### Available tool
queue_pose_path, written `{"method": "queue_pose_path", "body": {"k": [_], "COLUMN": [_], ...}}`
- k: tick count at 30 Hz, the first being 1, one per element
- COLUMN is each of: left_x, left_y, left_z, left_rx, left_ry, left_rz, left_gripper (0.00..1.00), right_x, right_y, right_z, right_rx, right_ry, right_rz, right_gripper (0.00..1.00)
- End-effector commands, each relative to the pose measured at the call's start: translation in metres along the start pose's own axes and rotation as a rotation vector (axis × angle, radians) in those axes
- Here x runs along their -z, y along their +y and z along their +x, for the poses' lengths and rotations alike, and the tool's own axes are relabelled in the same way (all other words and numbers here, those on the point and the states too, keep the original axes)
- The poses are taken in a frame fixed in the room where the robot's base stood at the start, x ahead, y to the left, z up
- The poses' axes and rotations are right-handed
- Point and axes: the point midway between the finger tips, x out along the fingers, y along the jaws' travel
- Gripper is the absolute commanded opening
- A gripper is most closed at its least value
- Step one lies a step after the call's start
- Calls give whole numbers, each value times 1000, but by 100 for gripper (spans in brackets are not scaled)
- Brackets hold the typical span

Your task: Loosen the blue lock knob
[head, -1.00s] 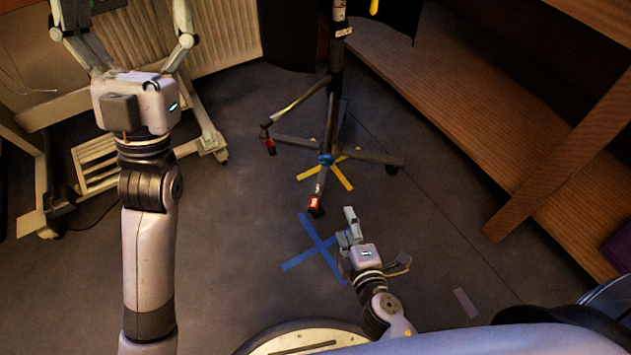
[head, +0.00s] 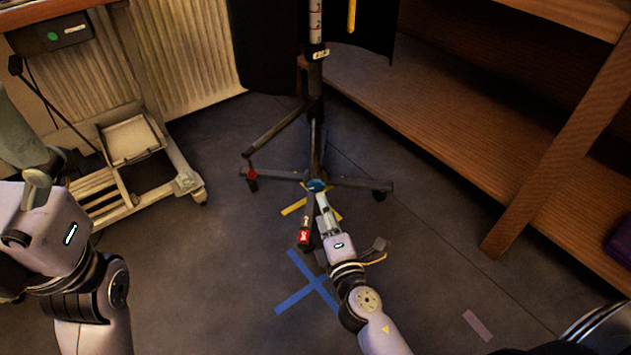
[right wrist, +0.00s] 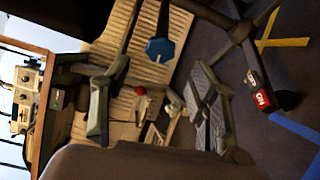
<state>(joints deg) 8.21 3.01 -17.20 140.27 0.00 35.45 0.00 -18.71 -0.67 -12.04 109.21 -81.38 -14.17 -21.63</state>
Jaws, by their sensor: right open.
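The blue lock knob (head: 316,185) sits low on the dark stand's column (head: 316,140), just above its spread legs. In the right wrist view the knob (right wrist: 160,49) shows as a blue faceted disc, ahead of and between the fingertips. My right gripper (head: 322,204) reaches the near side of the knob in the head view. In the right wrist view its fingers (right wrist: 162,68) are wide apart with nothing between them; I cannot tell whether they touch the knob. My left gripper (head: 32,185) is at the left edge, partly cut off, its jaw opening unclear.
A stand leg with a red label (head: 304,237) lies beside my right gripper. Blue tape (head: 308,284) and yellow tape (head: 293,207) mark the floor. A wheeled cream frame (head: 165,150) stands left, a wooden shelf (head: 430,110) right. Floor at the lower right is mostly clear.

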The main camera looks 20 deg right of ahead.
Motion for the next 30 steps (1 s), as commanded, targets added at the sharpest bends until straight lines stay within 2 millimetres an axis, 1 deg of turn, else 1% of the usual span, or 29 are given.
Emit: {"method": "queue_pose_path", "body": {"k": [1,6,9,12,18,26,30], "left_x": [-1,-2,-2,-2,-2,-1,-1], "left_y": [0,0,0,0,0,0,0], "left_z": [0,-3,-3,-3,-2,-1,-1], "left_rx": [2,4,5,4,2,1,1], "left_ry": [-7,-14,-14,-13,-11,-7,-6], "left_rz": [-1,-2,-2,-1,-1,-1,-1], "left_gripper": [89,89,89,89,89,89,89], "right_x": [-1,-1,-1,0,0,0,0], "right_y": [2,0,0,-1,-1,-1,-1], "right_z": [13,48,65,77,88,89,89], "right_rx": [-3,-2,-1,-1,0,1,1], "right_ry": [-1,-1,-1,0,0,0,0], "right_rz": [-3,-3,-3,-1,-1,-1,-1], "right_gripper": [54,54,54,54,54,54,45]}}
